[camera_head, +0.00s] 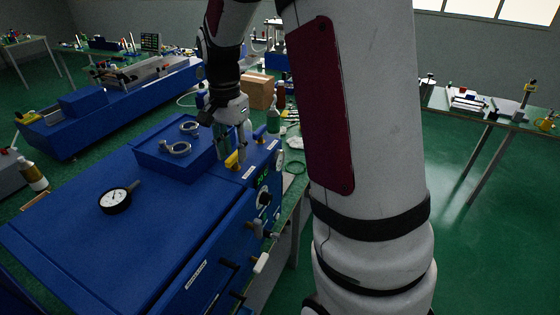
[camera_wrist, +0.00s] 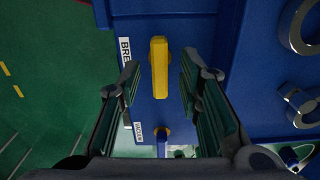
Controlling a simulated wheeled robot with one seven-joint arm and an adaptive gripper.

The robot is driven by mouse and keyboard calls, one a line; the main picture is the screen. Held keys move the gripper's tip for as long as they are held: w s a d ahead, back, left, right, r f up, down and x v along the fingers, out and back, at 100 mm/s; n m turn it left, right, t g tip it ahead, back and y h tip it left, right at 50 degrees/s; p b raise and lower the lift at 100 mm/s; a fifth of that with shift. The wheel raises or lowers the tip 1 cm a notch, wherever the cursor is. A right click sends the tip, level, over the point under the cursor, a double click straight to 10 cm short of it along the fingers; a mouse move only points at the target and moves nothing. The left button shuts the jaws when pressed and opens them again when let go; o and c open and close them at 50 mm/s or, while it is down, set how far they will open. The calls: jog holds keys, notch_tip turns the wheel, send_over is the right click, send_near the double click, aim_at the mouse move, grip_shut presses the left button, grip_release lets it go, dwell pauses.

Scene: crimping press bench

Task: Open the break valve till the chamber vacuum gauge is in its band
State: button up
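The yellow handle (camera_wrist: 159,68) of a valve stands on the blue machine, beside a partly hidden label starting "BRE". It also shows in the head view (camera_head: 232,161). My gripper (camera_wrist: 160,82) is open, with a finger on each side of the handle and a gap on both sides. In the head view my gripper (camera_head: 222,148) points down at the handle. A round white-faced gauge (camera_head: 115,200) sits on the machine's top; its needle and band are too small to read.
A second valve with a blue handle (camera_wrist: 162,148) sits close to the yellow one. Two metal rings (camera_head: 175,148) sit on a raised blue block behind the gauge. A green display (camera_head: 262,179) and knobs line the machine's front. A cardboard box (camera_head: 258,91) stands farther back.

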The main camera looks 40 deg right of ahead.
jog(key=shift+r+p, duration=0.6)
jog(key=shift+r, duration=2.15)
jog(key=shift+a+r, duration=0.1)
jog(key=s+a+r+n+t+b, duration=0.2)
jog(key=s+a+r+n+t, duration=0.1)
jog(key=s+a+r+n, duration=0.4)
jog(key=s+a+f+n+t+b, duration=0.1)
jog(key=s+a+n, duration=0.1)
jog(key=s, duration=0.3)
jog(key=s+a+f+n+t+b, duration=0.1)
jog(key=s+a+n, duration=0.1)
jog(key=s+n, duration=0.2)
jog(key=shift+s+a+f+n+t, duration=0.3)
jog(key=shift+s+n, duration=0.1)
jog(key=shift+s, duration=0.65)
jog(key=shift+o, duration=0.4)
jog(key=shift+r, duration=0.1)
